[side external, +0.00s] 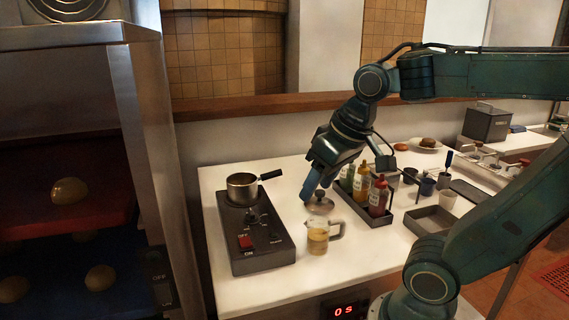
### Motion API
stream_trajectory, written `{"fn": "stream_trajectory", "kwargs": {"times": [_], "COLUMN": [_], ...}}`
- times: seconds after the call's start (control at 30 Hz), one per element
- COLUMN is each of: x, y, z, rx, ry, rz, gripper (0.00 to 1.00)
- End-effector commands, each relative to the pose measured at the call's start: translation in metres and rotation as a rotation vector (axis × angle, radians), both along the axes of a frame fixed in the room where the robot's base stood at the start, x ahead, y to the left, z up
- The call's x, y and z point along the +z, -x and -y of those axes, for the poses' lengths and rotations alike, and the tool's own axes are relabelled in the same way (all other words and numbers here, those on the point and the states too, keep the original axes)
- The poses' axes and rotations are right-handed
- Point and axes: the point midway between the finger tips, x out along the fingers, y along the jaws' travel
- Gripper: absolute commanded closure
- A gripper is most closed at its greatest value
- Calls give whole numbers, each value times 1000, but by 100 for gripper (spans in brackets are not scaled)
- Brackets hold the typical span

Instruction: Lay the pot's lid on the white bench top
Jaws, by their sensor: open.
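The pot (242,190) is a small metal pan with a dark handle, on the black burner unit at the left of the bench. Its top is uncovered. The lid (320,208) is a round metal disc lying on or very close to the white bench top (285,192), to the right of the burner and behind the glass jug. My gripper (313,197) points down directly over the lid, close to its knob. It is open; its fingers partly hide the lid's top, and I cannot tell if they touch it.
The burner unit (250,246) has a red switch. A glass jug of yellow liquid (318,238) stands just in front of the lid. A dark rack with sauce bottles (377,197) stands close on the right. An empty grey tray (431,222) lies farther right. Bare bench lies in front of the jug.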

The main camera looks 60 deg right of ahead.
Motion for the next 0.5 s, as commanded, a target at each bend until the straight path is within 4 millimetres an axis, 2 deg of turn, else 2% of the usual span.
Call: {"fn": "stream_trajectory", "kwargs": {"times": [0.1, 0.2, 0.5], "x": [-6, -11, -16], "y": [19, 28, 37], "z": [-15, -22, -28], "rx": [106, 167, 221], "ry": [23, 38, 50], "rz": [37, 58, 74], "gripper": [49, 49, 49]}}
